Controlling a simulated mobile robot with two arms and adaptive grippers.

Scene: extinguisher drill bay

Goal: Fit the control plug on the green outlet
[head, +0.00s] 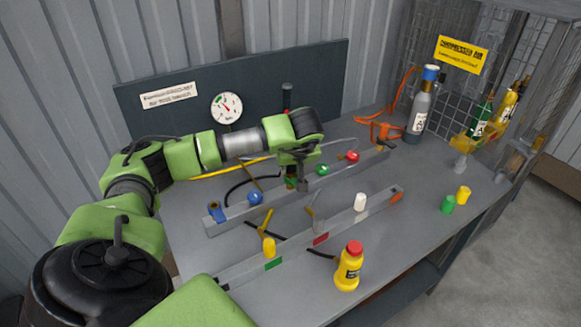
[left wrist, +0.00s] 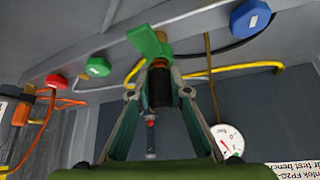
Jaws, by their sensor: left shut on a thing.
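My left gripper (head: 296,172) points down over the rear rail (head: 232,218), between its blue cap and green cap (head: 322,169). In the left wrist view the gripper (left wrist: 160,72) is shut on a dark, plug-like piece (left wrist: 160,88) with a brass collar. A green lever-shaped part (left wrist: 149,40) shows at its far end; I cannot tell whether it is joined or only touching. The green cap also shows in the left wrist view (left wrist: 98,66). The front rail has a green patch (head: 272,264) beside a yellow plug (head: 269,247). My right gripper is out of view.
The blue cap (head: 255,198) and red cap (head: 352,156) flank the gripper on the rear rail. A white plug (head: 360,202) stands on the front rail, with a yellow bottle (head: 348,267) before it. Loose green (head: 448,204) and yellow (head: 463,195) pieces stand right. A gauge (head: 227,107) is behind.

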